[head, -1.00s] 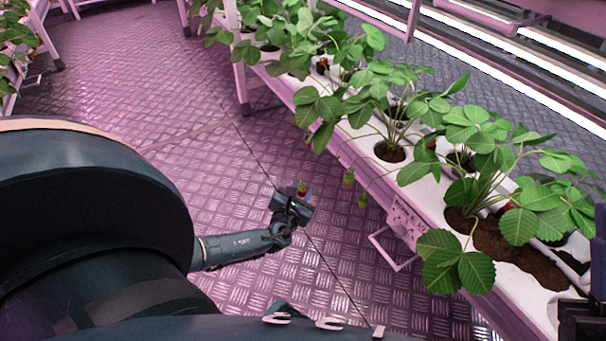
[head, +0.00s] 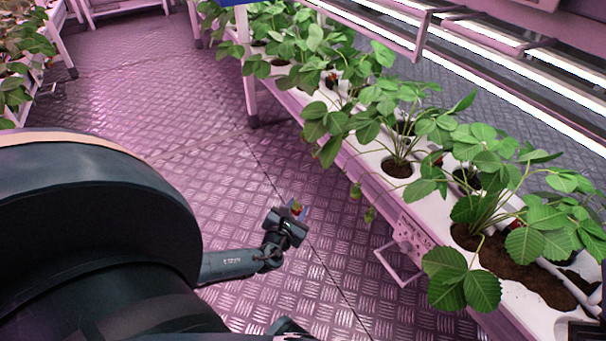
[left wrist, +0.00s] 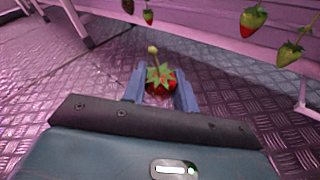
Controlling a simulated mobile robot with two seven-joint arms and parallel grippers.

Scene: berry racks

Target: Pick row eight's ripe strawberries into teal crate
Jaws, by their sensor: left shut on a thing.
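My left gripper (head: 297,211) is shut on a red strawberry (head: 297,206) and holds it over the floor, apart from the plant trough. In the left wrist view the same strawberry (left wrist: 160,82), red with a green leafy cap, sits between the fingers (left wrist: 160,92). Two unpicked strawberries hang at the trough's near side: one red and green (left wrist: 253,20), one mostly green (left wrist: 289,52). Two darker berries (left wrist: 148,15) hang at the top left of that view. Small red berries (head: 438,160) show among the leaves. I see no teal crate and no right gripper.
The white trough (head: 420,205) with strawberry plants runs along the right. A bracket handle (head: 395,265) juts from its near side. Another planted rack (head: 20,85) stands at the far left. The metal floor (head: 190,120) between them is clear.

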